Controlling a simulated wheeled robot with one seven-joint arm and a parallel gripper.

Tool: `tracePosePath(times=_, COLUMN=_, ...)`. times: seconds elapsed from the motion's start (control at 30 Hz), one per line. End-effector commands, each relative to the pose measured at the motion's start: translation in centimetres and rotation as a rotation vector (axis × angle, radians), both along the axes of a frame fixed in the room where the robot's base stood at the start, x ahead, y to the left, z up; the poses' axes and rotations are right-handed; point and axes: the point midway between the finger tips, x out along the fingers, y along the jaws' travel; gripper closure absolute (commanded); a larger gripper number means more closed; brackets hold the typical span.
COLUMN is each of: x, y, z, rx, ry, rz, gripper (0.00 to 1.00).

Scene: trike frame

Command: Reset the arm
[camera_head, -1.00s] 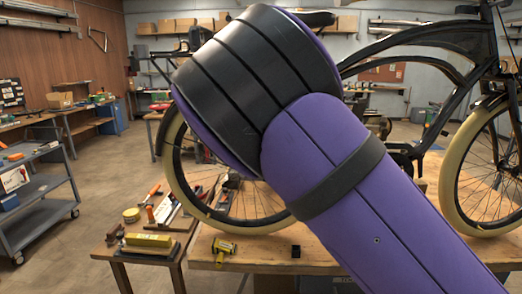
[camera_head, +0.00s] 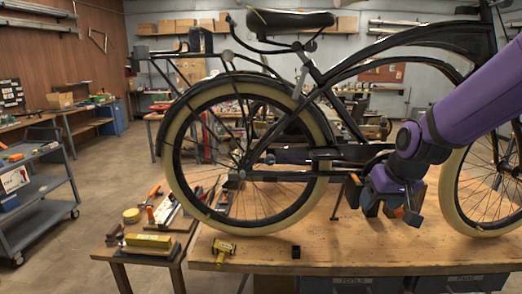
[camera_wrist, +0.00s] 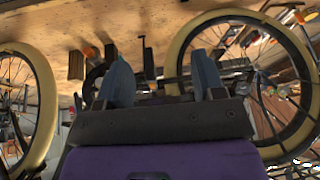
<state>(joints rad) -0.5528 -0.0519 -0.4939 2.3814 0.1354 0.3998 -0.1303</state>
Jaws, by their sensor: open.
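My gripper (camera_head: 381,203) is in front of the bike's lower frame, between the two wheels and above the wooden workbench (camera_head: 340,255). In the wrist view its two blue-grey fingers (camera_wrist: 163,78) stand apart with nothing held between them. The arm reaches in from the right edge of the head view. The black bike (camera_head: 318,75) with cream tyres stands on the bench, and the arm hides part of its front wheel. In the wrist view the bench appears at the top, with a wheel on each side of the gripper.
A yellow-and-black tool (camera_head: 224,248) and a small black block (camera_head: 296,252) lie near the bench's front edge. A lower side table (camera_head: 120,253) holds a yellow box (camera_head: 149,241) and tools. A grey cart (camera_head: 45,190) stands at left, with open floor between.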

Motion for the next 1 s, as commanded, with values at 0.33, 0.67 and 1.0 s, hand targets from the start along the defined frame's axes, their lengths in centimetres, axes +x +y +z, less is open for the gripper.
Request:
tracePosePath(times=0.33, x=-8.2, y=-2.0, z=6.8, rx=0.068, ry=-0.016, rz=-0.011, gripper=0.37)
tracePosePath(times=0.67, x=-17.0, y=-3.1, z=10.8, rx=0.008, ry=-0.045, rz=-0.046, gripper=0.37)
tracePosePath(times=1.0, x=-21.6, y=-3.2, z=11.7, rx=-0.064, ry=-0.054, rz=-0.088, gripper=0.37)
